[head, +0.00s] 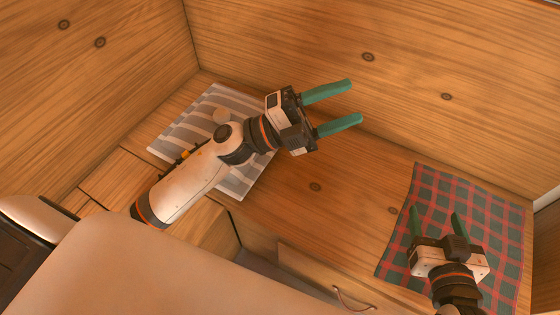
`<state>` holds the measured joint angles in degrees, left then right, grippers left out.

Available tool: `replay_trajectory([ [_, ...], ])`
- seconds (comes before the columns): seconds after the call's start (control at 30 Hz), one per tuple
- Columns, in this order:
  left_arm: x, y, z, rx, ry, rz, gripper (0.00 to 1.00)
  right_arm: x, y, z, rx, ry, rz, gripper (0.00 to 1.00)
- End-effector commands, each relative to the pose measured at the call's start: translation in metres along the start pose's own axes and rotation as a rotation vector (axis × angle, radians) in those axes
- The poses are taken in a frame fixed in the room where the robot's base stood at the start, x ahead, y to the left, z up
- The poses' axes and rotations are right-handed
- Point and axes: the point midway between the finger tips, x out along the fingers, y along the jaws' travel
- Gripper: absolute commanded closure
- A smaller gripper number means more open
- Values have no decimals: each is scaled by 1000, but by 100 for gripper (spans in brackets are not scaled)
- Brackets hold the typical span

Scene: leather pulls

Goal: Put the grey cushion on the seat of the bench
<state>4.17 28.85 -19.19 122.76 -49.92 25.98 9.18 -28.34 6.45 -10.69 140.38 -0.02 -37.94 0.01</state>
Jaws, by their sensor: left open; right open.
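The wooden bench seat (330,205) runs across the middle of the head view, below high wooden panels. I cannot make out a plain grey cushion. A flat grey-and-white striped piece (185,125) lies on the wood at left, partly hidden by my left arm; I cannot tell whether it is a cushion or a cloth. My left gripper (355,104) is open and empty above the seat, to the right of the striped piece. My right gripper (434,220) is open and empty over the plaid cloth at right.
A red-and-dark plaid cloth (505,220) covers the right end of the seat. A drawer front (305,272) with a curved pull (350,300) is below the seat's front edge. Wooden panels (400,75) close off the back and left. The seat's middle is bare.

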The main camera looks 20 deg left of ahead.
Motion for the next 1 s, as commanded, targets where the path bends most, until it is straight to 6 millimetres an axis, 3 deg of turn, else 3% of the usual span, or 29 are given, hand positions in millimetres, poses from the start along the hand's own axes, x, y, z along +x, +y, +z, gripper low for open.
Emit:
replay_trajectory([
  [0.13,-31,7,-28,-370,395,219,42,0,0,0,0,-1,0,33],
  [0.27,-78,-23,-44,-702,733,291,42,0,0,0,0,-1,0,33],
  [0.4,-120,-66,-35,-999,998,275,42,0,0,0,0,-2,0,33],
  [0.5,-137,-88,-22,-1141,1107,244,42,0,0,0,0,-2,0,33],
  [0.67,-147,-102,-11,-1232,1171,215,42,0,0,0,0,-2,0,33],
  [1.0,-147,-102,-10,-1234,1173,213,42,0,0,0,0,-2,0,33],
])
